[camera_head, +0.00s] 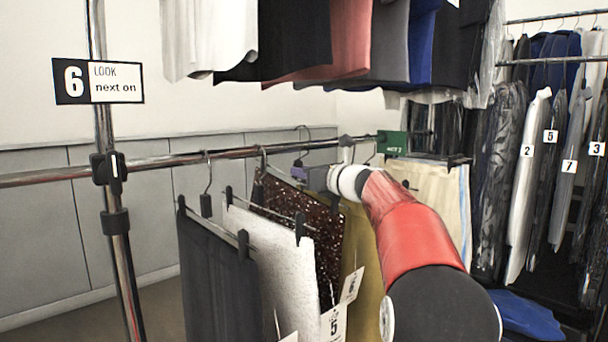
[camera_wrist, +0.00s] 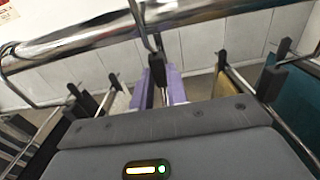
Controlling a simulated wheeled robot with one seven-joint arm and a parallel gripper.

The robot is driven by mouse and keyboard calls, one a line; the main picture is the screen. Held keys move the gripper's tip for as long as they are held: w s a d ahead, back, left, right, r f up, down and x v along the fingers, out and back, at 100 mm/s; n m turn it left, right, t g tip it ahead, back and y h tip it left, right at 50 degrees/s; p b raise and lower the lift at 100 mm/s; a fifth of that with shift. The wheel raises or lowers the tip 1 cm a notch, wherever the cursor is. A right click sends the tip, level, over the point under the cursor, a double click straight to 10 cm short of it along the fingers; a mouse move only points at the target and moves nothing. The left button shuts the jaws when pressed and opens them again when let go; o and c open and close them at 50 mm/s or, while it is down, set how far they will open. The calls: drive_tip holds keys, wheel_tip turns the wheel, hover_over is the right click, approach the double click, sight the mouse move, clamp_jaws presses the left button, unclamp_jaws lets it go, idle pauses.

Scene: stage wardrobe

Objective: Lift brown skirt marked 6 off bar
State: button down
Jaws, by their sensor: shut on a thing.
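A dark brown sequinned skirt (camera_head: 318,232) hangs among other garments on the near bar (camera_head: 225,153), partly hidden by a white skirt in front. No 6 tag is readable on it. My gripper (camera_head: 310,177) is just below the bar, above the brown skirt. In the wrist view, its purple fingers (camera_wrist: 160,88) are shut on the black block (camera_wrist: 157,70) of a hanger. That hanger's hook (camera_wrist: 150,35) reaches up to the bar; I cannot tell whether it rests on it. The skirt below is hidden in the wrist view.
A dark skirt (camera_head: 216,285), a white skirt (camera_head: 270,262) tagged 5 and a mustard one (camera_head: 357,238) hang close by. A "6 LOOK next on" sign (camera_head: 98,81) is on the left post. Clothes hang above, and a numbered rack (camera_head: 556,62) stands right.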

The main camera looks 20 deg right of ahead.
drive_tip(key=shift+b+v, duration=1.2)
drive_tip(key=shift+v, duration=2.8)
drive_tip(key=shift+s+r, duration=0.1)
drive_tip(key=shift+s+d, duration=0.2)
drive_tip(key=shift+s, duration=0.3)
drive_tip(key=p+v, duration=0.2)
drive_tip(key=v, duration=3.6)
drive_tip(key=shift+s, duration=0.35)
